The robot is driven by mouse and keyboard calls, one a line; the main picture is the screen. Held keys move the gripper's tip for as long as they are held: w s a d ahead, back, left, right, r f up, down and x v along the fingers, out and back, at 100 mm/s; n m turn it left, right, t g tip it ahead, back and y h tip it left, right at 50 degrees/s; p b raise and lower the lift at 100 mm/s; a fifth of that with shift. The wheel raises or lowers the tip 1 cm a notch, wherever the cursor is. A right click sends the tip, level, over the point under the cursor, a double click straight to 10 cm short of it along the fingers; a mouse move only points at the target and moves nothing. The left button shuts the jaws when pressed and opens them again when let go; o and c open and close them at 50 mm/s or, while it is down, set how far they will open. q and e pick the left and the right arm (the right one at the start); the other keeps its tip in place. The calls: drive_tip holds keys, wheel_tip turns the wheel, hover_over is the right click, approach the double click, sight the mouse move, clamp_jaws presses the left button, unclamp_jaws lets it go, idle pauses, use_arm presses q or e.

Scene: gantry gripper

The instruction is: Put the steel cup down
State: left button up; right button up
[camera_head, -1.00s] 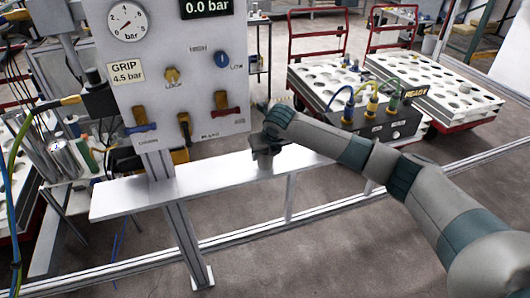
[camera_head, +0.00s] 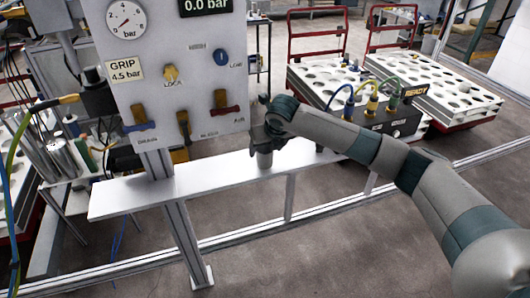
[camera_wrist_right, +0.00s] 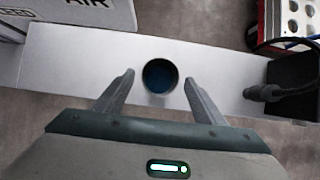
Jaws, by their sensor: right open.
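The steel cup (camera_head: 264,158) stands upright on the pale shelf (camera_head: 210,182) below the panel, its lower part showing under my right gripper (camera_head: 268,134). In the right wrist view the cup (camera_wrist_right: 160,76) shows from above as a round rim with a dark inside. The two fingers of my right gripper (camera_wrist_right: 158,81) are spread, one on each side of the cup, with a gap to it on both sides. My gripper hides the cup's upper part in the head view. My left gripper is not in view.
A black box with coloured cables (camera_head: 385,118) stands at the shelf's right end. The shelf left of the cup is bare. Carts with white perforated tops (camera_head: 440,75) stand behind.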

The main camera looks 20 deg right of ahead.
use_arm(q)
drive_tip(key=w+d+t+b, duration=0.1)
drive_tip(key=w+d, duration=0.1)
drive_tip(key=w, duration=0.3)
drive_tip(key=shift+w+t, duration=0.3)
use_arm(e)
drive_tip(key=v, duration=0.8)
drive_tip(key=shift+r, duration=0.2)
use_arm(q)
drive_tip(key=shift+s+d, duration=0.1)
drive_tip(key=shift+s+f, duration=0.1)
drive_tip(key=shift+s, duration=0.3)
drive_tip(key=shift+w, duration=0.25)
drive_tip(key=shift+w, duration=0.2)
